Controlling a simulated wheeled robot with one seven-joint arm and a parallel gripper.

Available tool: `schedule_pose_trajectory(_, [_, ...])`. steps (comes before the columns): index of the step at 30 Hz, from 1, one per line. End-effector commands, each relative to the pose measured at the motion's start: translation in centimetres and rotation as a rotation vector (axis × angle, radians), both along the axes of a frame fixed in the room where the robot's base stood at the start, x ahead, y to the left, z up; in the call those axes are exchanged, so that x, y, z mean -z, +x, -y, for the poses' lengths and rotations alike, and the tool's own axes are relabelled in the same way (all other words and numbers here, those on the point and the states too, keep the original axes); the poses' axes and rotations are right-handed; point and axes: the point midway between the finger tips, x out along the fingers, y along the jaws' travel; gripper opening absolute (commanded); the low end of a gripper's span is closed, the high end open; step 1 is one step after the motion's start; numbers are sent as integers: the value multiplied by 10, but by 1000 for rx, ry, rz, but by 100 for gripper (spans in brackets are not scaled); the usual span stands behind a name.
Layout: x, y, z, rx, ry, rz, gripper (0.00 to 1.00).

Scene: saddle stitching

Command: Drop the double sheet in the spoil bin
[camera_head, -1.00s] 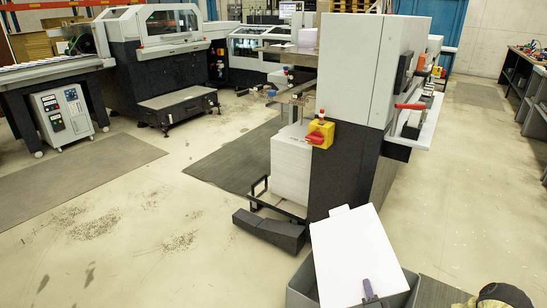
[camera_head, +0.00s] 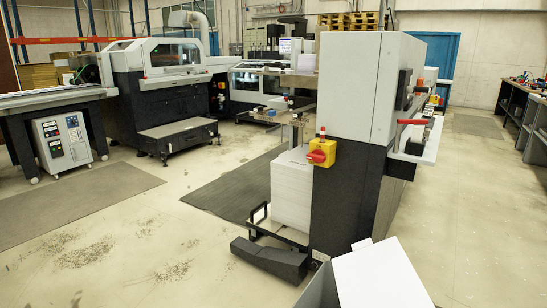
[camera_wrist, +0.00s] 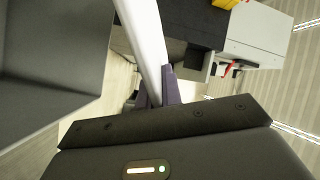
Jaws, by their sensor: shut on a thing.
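The double sheet (camera_head: 382,274) is a white panel at the bottom edge of the head view, its lower part cut off. In the wrist view the sheet (camera_wrist: 142,38) shows nearly edge-on as a white strip. My gripper (camera_wrist: 158,92), with purple fingers, is shut on it; the gripper is out of the head view. The spoil bin, a grey box, shows only a piece of wall (camera_head: 320,291) left of the sheet in the head view. Its large grey walls (camera_wrist: 55,55) fill the left of the wrist view, beside the sheet. I cannot tell the sheet's height over the bin.
A grey and black machine (camera_head: 345,190) with a red and yellow switch (camera_head: 320,152) stands just beyond the sheet. A black foot piece (camera_head: 268,260) juts from its base. A white paper stack (camera_head: 292,190) stands on its left side. The floor at left is open.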

Motion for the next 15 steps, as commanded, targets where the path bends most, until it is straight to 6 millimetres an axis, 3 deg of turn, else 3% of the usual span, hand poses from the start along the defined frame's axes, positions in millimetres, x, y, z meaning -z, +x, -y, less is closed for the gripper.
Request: schedule_pose_trajectory(15, [53,0,0,0,0,1,0])
